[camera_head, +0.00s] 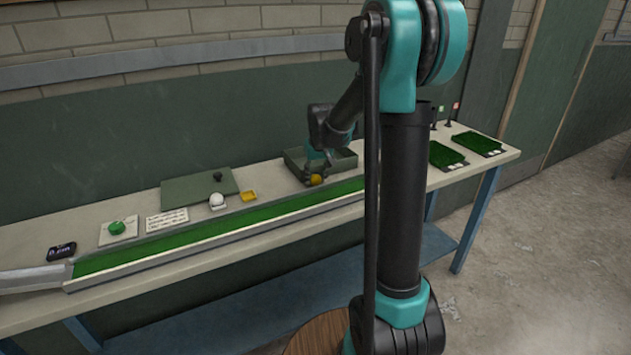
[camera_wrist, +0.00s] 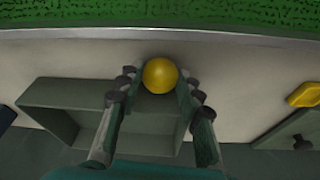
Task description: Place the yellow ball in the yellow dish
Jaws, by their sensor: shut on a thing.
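The yellow ball (camera_head: 317,180) is between the fingertips of my gripper (camera_head: 312,176), in front of the green open box. In the wrist view the ball (camera_wrist: 160,75) sits between the two fingers of my gripper (camera_wrist: 160,80), which are shut on it. In the wrist view part of the dish (camera_wrist: 304,94) shows at the right edge.
The green open box (camera_head: 343,163) stands behind my gripper. A long green turf channel (camera_head: 220,232) runs along the table front. A white ball (camera_head: 216,199) on a small stand is left of the dish, before a green lid with a knob (camera_head: 190,190). Turf trays (camera_head: 443,154) lie right.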

